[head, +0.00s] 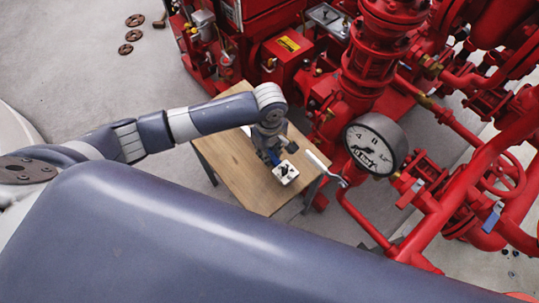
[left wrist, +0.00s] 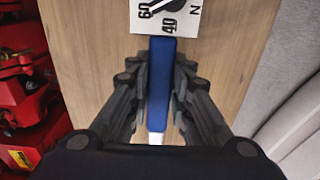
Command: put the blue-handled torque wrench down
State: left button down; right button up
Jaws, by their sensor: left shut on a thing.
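The torque wrench has a blue handle (left wrist: 160,85) and a white square dial plate (left wrist: 165,15) with black numbers. In the head view the dial plate (head: 285,172) shows over the front right part of a small wooden table (head: 232,165). My left gripper (left wrist: 161,72) is shut on the blue handle, with a finger on each side. In the head view the left gripper (head: 270,145) hangs over the table and hides most of the handle. I cannot tell whether the wrench touches the tabletop. My right gripper is not in view.
Red pumps and pipes with a large round gauge (head: 376,143) stand close to the table's right and far sides. A pale lever (head: 318,160) juts toward the table's right edge. The tabletop's left part is bare. Rusty handwheels (head: 133,35) lie on the floor.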

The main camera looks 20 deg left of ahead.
pick_arm(q)
jog(key=shift+w, duration=0.45)
notch_tip(320, 180, down, 4)
jog(key=shift+r, duration=0.25)
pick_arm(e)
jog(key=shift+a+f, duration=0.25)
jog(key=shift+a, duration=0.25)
pick_arm(q)
jog(key=c, duration=1.5)
grip_release()
jog(key=shift+s+f, duration=0.1)
jog(key=shift+o, duration=0.2)
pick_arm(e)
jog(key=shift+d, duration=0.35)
